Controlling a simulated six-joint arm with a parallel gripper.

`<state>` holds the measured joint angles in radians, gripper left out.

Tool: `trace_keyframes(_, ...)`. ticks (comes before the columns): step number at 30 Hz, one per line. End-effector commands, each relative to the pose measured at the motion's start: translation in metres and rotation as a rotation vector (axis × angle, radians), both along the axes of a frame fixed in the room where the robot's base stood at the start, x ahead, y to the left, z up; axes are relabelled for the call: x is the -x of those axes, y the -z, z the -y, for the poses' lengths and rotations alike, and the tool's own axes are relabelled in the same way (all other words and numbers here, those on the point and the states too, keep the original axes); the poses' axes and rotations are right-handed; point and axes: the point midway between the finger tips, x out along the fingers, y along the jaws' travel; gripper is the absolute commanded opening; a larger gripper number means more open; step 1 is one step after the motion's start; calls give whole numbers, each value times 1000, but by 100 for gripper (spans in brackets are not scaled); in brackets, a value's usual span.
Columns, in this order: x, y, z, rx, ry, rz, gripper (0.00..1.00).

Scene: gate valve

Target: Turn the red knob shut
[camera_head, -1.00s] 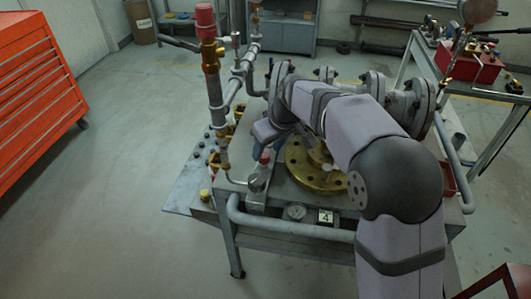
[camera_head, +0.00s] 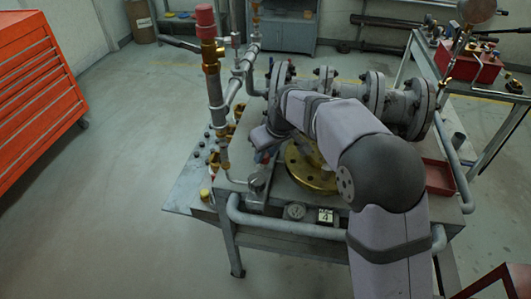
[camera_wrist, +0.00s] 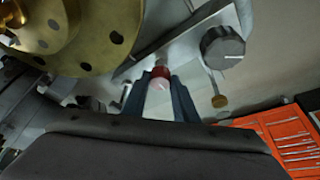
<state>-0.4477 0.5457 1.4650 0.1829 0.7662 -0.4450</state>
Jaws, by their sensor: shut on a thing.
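The red knob (camera_wrist: 160,72) shows in the wrist view between the two dark fingertips of my gripper (camera_wrist: 159,82). The fingers stand on either side of it and are shut on it. Its near face looks pale, and its lower part is hidden by the fingers. In the head view my gripper (camera_head: 264,148) is at the left front of the bench, beside the brass flange (camera_head: 312,180). There the knob is mostly hidden by the fingers. The brass flange also fills the upper left of the wrist view (camera_wrist: 95,45).
A grey round dial or knob (camera_wrist: 222,47) stands to the right of the red knob in the wrist view. A vertical pipe with a red cap (camera_head: 205,18) rises left of my gripper. Flanged pipes (camera_head: 375,92) run behind my arm. A red tray (camera_head: 438,177) lies at right.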

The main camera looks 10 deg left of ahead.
Motion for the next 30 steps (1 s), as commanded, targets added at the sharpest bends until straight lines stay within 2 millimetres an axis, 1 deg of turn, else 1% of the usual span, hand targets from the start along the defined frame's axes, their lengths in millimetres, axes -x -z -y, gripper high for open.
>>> trace_keyframes(5, 1, -1, -1, -1, 27, -1, 4)
trace_keyframes(11, 1, -2, -1, 1, 115, -1, 4)
trace_keyframes(17, 2, -3, -3, 0, 263, 0, 4)
trace_keyframes(30, 2, 1, -6, 1, 657, 3, 4)
